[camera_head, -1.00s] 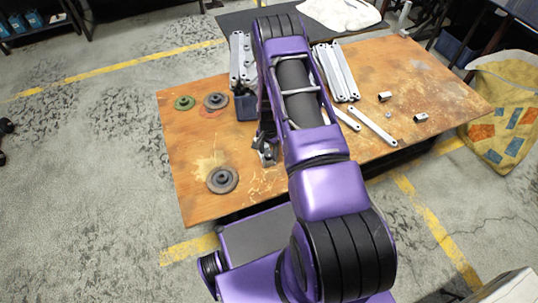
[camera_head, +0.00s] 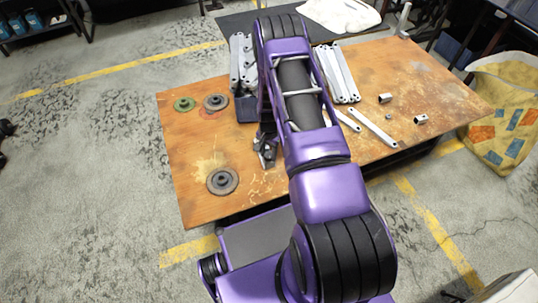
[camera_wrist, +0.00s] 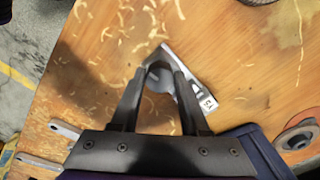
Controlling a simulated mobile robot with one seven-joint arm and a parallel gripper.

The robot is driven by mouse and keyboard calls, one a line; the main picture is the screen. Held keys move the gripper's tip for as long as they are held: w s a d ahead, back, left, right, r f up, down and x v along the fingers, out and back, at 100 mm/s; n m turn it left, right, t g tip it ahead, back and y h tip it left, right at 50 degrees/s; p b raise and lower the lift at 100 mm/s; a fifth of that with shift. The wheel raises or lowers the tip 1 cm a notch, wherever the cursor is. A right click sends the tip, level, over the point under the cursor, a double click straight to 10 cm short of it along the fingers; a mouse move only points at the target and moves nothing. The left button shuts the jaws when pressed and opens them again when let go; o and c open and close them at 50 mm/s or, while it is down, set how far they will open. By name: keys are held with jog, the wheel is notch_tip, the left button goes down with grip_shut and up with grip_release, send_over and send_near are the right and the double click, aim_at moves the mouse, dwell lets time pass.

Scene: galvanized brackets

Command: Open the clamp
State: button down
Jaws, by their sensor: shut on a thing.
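The clamp (camera_head: 268,158) is a small grey metal tool on the wooden table, just left of my arm in the head view and partly hidden by it. In the wrist view the clamp (camera_wrist: 190,86) shows a bright metal body with a small white label at its lower end. My gripper (camera_wrist: 164,74) has its dark fingers closed on a grey part of the clamp. The fingers hide some of that part. I cannot tell how far the clamp's own jaws are apart.
A dark blue bin (camera_head: 246,110) stands behind the clamp. Metal bars (camera_head: 373,127) and short square tubes (camera_head: 420,119) lie at right.

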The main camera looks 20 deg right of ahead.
jog(key=n+b, duration=0.1)
jog(key=n, duration=0.2)
jog(key=shift+f+n, duration=0.15)
jog(key=shift+n, duration=0.15)
jog(key=n, duration=0.3)
jog(key=shift+r+n, duration=0.2)
jog(key=shift+n, duration=0.2)
jog(key=n, duration=0.9)
jog(key=shift+n, duration=0.3)
jog(key=shift+c, duration=2.4)
grip_release()
